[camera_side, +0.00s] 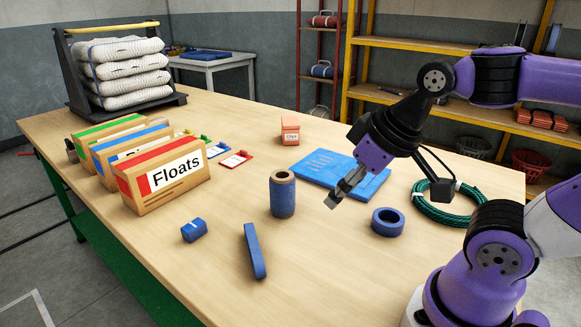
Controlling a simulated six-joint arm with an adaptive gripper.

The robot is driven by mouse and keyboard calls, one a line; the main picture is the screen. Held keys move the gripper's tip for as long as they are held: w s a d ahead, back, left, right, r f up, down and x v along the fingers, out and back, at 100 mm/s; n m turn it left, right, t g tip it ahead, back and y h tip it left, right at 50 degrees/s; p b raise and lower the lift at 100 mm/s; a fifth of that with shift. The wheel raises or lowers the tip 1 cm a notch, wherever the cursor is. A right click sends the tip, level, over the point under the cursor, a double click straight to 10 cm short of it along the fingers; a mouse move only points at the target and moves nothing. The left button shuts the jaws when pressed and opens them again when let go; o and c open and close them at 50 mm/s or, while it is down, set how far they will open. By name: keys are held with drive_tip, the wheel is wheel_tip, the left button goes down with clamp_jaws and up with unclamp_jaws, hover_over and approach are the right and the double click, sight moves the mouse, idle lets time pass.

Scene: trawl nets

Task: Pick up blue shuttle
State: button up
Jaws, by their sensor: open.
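The blue shuttle appears to be the long, flat blue piece (255,252) lying near the front of the wooden table, slanting slightly. Nothing covers it. My gripper (338,197) is open and empty, above the table to the right of the shuttle and well apart from it. It points down and to the left, in front of a flat blue sheet (318,167).
A small blue block (194,231) lies left of the shuttle. A blue tape ring (388,223) and green rope coil (446,216) lie right. Boxes, including Floats (165,177), stand left.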

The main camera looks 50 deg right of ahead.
drive_tip(key=n+g, duration=0.5)
drive_tip(key=n, duration=2.3)
hover_over(253, 242)
wheel_tip(253, 242, down, 6)
drive_tip(key=shift+n+g, duration=0.3)
drive_tip(key=shift+n, duration=0.1)
wheel_tip(253, 242, down, 5)
drive_tip(key=shift+w+r, duration=0.15)
drive_tip(key=f, duration=0.6)
drive_tip(key=shift+s+f, duration=0.2)
clamp_jaws()
